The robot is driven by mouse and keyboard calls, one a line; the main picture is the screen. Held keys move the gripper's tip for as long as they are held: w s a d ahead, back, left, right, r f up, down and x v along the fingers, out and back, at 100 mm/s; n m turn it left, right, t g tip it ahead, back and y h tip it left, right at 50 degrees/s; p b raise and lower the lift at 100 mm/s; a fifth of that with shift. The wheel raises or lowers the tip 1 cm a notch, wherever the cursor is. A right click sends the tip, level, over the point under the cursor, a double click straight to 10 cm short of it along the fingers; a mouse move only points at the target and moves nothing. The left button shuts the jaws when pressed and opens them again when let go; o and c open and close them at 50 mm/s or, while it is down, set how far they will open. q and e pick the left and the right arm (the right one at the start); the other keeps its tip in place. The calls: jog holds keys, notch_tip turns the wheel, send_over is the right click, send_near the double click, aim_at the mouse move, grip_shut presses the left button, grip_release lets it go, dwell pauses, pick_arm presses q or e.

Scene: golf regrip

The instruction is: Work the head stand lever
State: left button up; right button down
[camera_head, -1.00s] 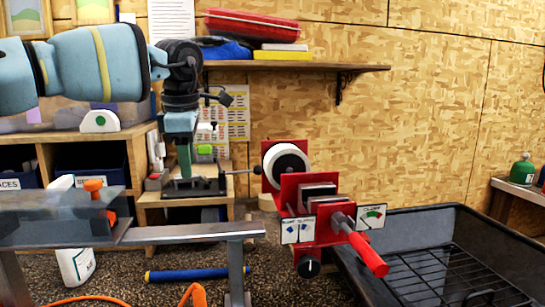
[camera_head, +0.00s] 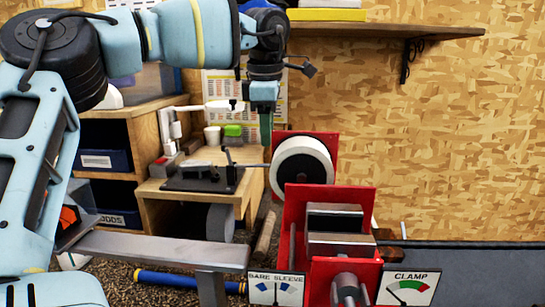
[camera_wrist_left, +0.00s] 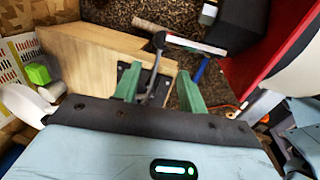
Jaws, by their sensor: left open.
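The head stand (camera_head: 200,178) is a dark base with a small upright lever (camera_head: 229,158) at its right end. It sits on a low wooden bench. A thin dark rod reaches right from it toward the white wheel. My left gripper (camera_head: 266,135) points down with green fingers, appearing just right of the lever and in front of the back wall. In the left wrist view, the open green fingers (camera_wrist_left: 158,78) have the dark lever (camera_wrist_left: 157,66) with its rounded knob showing between them. I cannot tell whether they touch it. My right gripper is not in view.
A red clamp machine (camera_head: 325,210) with a white wheel (camera_head: 302,170) stands close right of the gripper. A grey metal beam (camera_head: 150,248) crosses the front left. A wooden shelf (camera_head: 400,32) is above. A green-topped item (camera_head: 232,131) stands behind the stand.

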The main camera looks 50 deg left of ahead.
aim_at(269, 165)
pick_arm(q)
jog(key=shift+w+a+f, duration=0.15)
jog(key=shift+w+f, duration=0.05)
jog(key=shift+f, duration=1.05)
jog(key=shift+w+a+f, duration=0.2)
jog(key=shift+w+f, duration=0.05)
jog(key=shift+f, duration=1.05)
jog(key=shift+w+a+f, duration=0.15)
jog(key=shift+w+f, duration=0.05)
jog(key=shift+f, duration=1.05)
grip_shut()
